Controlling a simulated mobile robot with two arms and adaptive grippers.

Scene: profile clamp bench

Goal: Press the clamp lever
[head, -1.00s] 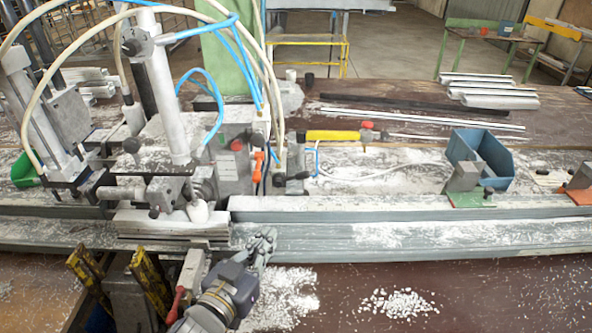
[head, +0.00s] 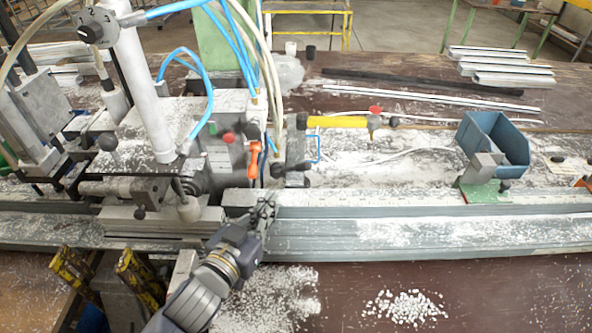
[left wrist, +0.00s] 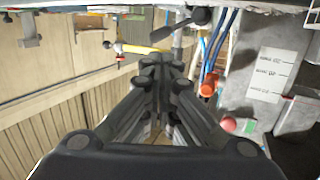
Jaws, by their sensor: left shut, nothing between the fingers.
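An orange-handled lever (head: 254,158) stands on the front of the clamp machine (head: 228,165), beside its buttons. Its orange end also shows in the left wrist view (left wrist: 208,86). A black-knobbed lever (head: 292,168) sits just to its right and shows at the top of the left wrist view (left wrist: 200,17). I cannot tell for certain which one is the clamp lever. My left gripper (head: 264,212) is shut and empty, by the front rail, below and apart from both levers. Its closed fingers show in the left wrist view (left wrist: 160,75). My right gripper is in neither view.
Long metal profiles (head: 400,230) run across the bench. Blue and pale hoses (head: 240,50) hang above the machine. A yellow-handled tool (head: 337,122) and a blue bin (head: 495,143) lie behind. White chips (head: 404,306) are piled in front; the bench front right is otherwise mostly clear.

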